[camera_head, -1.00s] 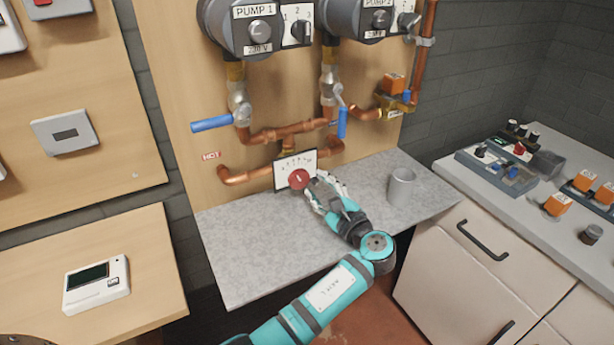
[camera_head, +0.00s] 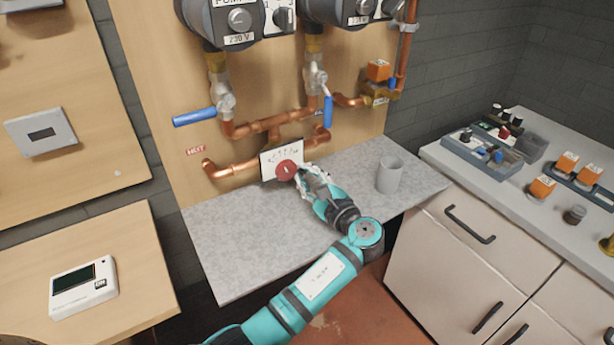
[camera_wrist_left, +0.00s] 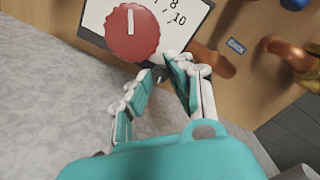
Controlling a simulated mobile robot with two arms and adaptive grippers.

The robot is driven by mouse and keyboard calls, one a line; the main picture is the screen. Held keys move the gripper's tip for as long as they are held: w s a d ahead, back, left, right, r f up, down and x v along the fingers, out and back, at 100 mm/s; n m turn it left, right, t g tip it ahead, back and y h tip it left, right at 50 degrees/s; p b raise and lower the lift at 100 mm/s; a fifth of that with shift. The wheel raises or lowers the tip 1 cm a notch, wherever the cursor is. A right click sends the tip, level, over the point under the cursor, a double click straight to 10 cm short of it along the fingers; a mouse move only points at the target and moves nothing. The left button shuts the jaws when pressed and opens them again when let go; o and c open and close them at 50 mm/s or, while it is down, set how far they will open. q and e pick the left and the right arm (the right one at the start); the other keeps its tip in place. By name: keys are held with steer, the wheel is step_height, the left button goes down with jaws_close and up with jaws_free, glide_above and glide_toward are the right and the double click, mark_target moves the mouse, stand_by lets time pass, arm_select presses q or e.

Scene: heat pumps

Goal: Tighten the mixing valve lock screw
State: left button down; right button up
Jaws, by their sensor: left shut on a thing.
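The mixing valve has a round red knob (camera_head: 287,170) with a white pointer mark, set before a white scale plate (camera_head: 268,165) on the copper pipes. In the left wrist view, the red knob (camera_wrist_left: 133,32) is at the top and the plate shows numbers such as 8 and 10. The small dark lock screw (camera_wrist_left: 160,73) is just below the knob, between my fingertips. My left gripper (camera_head: 304,173) reaches in from the front right of the knob. In the left wrist view, my left gripper (camera_wrist_left: 157,76) is shut on the lock screw. The screw is hidden in the head view.
A grey mug (camera_head: 390,174) stands on the grey counter (camera_head: 240,242), right of my arm. Blue-handled valves (camera_head: 194,117) and pumps (camera_head: 238,20) are above. A side worktop (camera_head: 540,203) holds trays and several orange-topped parts. The counter's left part is clear.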

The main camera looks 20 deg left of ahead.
arm_select(q)
steer(key=m+p, duration=0.1)
steer(key=p, duration=0.1)
steer(key=r+m+p, duration=0.1)
steer(key=p, duration=0.2)
steer(key=shift+m, duration=0.4)
steer(key=shift+f+m+p, duration=0.1)
steer(key=shift+m+p, duration=0.3)
steer(key=shift+p, duration=0.1)
steer(key=shift+f+m, duration=0.25)
steer(key=shift+m, duration=0.05)
steer(key=c, duration=1.3)
jaws_free()
steer(key=shift+o, duration=0.4)
steer(key=shift+f, duration=0.1)
steer(key=shift+v, duration=3.7)
